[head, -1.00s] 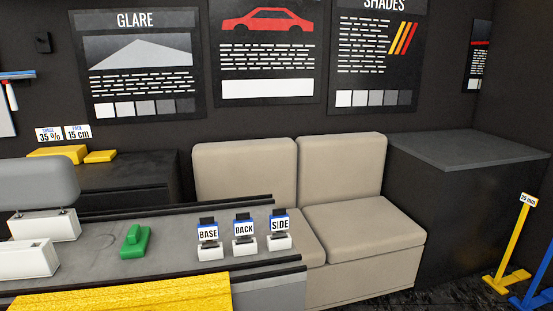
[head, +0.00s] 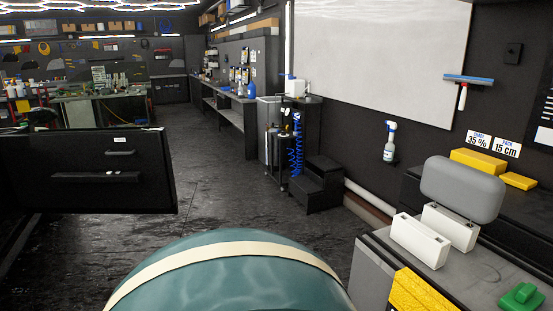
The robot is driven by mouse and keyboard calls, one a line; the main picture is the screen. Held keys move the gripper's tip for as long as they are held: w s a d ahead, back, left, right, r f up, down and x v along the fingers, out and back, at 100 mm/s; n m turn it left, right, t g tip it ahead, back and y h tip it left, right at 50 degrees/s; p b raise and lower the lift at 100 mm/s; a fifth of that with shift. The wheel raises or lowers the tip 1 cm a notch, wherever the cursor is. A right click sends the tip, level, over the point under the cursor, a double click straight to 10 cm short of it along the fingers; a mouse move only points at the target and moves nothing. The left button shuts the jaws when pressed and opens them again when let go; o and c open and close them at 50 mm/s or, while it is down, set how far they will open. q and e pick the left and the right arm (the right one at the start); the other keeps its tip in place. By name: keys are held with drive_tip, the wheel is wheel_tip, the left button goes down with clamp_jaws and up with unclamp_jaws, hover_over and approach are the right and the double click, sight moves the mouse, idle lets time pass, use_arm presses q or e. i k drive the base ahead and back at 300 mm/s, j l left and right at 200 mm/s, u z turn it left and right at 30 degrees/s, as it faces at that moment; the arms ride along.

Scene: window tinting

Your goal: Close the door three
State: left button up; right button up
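A black panel (head: 85,172) with a dark handle, a long dark bar and a small white label stands at the left in the head view. It looks like a door, but its label is too small to read, so I cannot tell whether it is door three. Its left end is cut off by the picture edge. Neither of my grippers is in view.
A rounded teal surface (head: 228,280) with a cream band fills the bottom middle. Dark floor (head: 200,190) lies open beyond it. Black steps (head: 322,183) stand by the right wall. A grey counter (head: 440,275) with a grey headrest (head: 462,188) is at the lower right.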

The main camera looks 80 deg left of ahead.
sight(51, 171)
drive_tip(key=u, duration=1.55)
drive_tip(key=i+j+u, duration=0.15)
drive_tip(key=u, duration=0.35)
drive_tip(key=i+j+u, duration=0.15)
drive_tip(key=u, duration=0.3)
drive_tip(key=i+u, duration=0.2)
drive_tip(key=u, duration=0.3)
drive_tip(key=i+u, duration=0.2)
drive_tip(key=i, duration=1.45)
drive_tip(key=i+l+z, duration=0.1)
drive_tip(key=i+z, duration=0.35)
drive_tip(key=i, duration=0.25)
drive_tip(key=i+j+z, duration=0.15)
drive_tip(key=i+z, duration=0.35)
drive_tip(key=i, duration=0.2)
drive_tip(key=i+z, duration=0.2)
drive_tip(key=i, duration=1.45)
drive_tip(key=i+u, duration=0.15)
drive_tip(key=i, duration=0.65)
drive_tip(key=i+l+u, duration=0.15)
drive_tip(key=i, duration=0.6)
drive_tip(key=i+u, duration=0.1)
drive_tip(key=u, duration=3.3)
